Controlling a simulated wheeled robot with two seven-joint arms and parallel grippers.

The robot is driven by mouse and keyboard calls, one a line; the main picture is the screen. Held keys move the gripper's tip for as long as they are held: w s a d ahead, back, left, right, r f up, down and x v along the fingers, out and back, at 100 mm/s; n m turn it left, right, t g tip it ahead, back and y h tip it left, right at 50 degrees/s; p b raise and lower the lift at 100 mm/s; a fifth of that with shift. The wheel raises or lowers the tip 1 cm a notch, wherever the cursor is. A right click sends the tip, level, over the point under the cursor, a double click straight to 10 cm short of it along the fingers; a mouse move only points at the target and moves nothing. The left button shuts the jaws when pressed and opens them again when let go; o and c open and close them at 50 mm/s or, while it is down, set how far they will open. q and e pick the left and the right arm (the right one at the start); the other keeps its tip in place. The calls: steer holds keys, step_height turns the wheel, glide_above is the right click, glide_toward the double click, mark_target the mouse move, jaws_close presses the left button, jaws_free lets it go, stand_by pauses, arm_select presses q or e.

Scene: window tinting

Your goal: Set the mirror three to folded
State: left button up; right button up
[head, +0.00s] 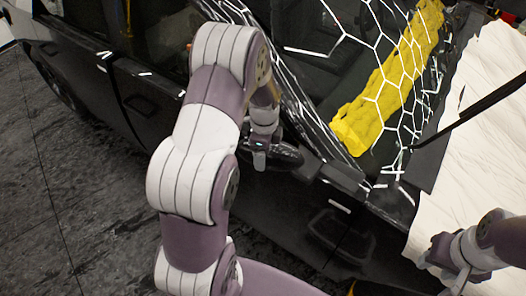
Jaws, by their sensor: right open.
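A dark side mirror (287,154) stands out from the black car's side, by the front of the window, in the head view. I take it for mirror three, but no label shows, and I cannot tell its fold angle. My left gripper (261,158) is at the mirror's left end, pointing down; whether it touches the mirror and whether its fingers are open cannot be made out. My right gripper (436,259) is at the lower right, open and empty, near a white cloth and apart from the mirror.
The black car (140,85) fills the upper view. A white hexagon pattern and a yellow cloth (388,88) lie over the windshield area. A white cover (485,130) drapes the right side. Dark floor (70,200) is clear at lower left.

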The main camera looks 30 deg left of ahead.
arm_select(q)
steer(key=shift+w, duration=0.1)
steer(key=o, duration=1.4)
steer(key=shift+w+d, duration=0.1)
steer(key=shift+d, duration=0.05)
step_height(320, 180, up, 10)
steer(key=b, duration=0.3)
steer(key=shift+r, duration=0.1)
steer(key=shift+r+p, duration=0.5)
steer(key=shift+r, duration=0.8)
